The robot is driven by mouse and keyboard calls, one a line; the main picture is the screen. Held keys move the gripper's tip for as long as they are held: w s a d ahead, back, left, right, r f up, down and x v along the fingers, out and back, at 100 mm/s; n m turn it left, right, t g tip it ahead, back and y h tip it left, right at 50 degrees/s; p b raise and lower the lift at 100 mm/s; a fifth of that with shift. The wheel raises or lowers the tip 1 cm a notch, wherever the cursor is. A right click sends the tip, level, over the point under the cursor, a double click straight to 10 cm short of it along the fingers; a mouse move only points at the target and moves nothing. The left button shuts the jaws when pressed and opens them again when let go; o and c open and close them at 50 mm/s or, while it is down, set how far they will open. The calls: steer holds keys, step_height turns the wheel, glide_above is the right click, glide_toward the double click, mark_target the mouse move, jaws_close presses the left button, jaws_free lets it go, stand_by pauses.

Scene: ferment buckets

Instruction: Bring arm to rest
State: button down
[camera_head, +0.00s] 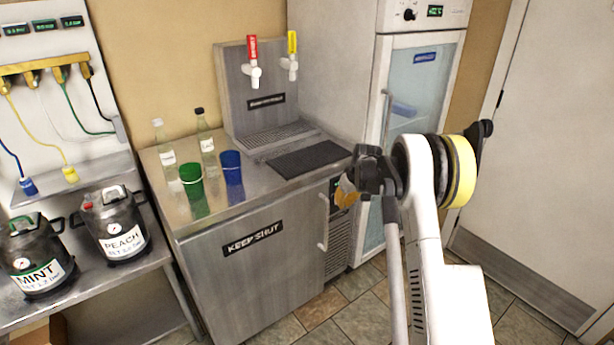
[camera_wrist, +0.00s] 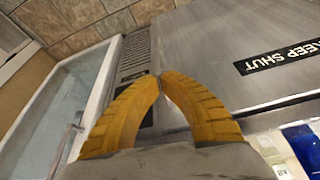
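My arm reaches up and forward at the right of the head view, with my gripper (camera_head: 346,190) in front of the steel cabinet's right front edge. In the wrist view my gripper's yellow fingers (camera_wrist: 160,78) curve together and meet at the tips, with nothing between them. The steel cabinet (camera_head: 262,275), labelled KEEP SHUT, is behind the gripper. It also shows in the wrist view (camera_wrist: 215,60). I cannot tell the exact distance between the fingers and the cabinet front.
A green cup (camera_head: 191,180), a blue cup (camera_head: 231,168) and two clear bottles stand on the countertop. A tap tower (camera_head: 245,90) has red and yellow handles. MINT (camera_head: 38,262) and PEACH (camera_head: 116,225) kegs stand left. A glass-door fridge (camera_head: 415,90) is behind the arm.

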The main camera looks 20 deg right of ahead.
steer(key=s+a+r+t, duration=0.1)
steer(key=s+a+r, duration=0.65)
steer(key=r, duration=0.35)
steer(key=s+a+r, duration=0.7)
steer(key=s+r, duration=0.2)
steer(key=r, duration=0.2)
steer(key=s+a+f+t, duration=0.1)
steer(key=s+a, duration=0.3)
steer(key=s, duration=0.8)
steer(key=s+a+f+m+t, duration=0.1)
steer(key=s+a, duration=0.2)
steer(key=s, duration=1)
steer(key=shift+a+h, duration=0.3)
steer(key=shift+a, duration=0.1)
steer(key=shift+w+r, duration=0.1)
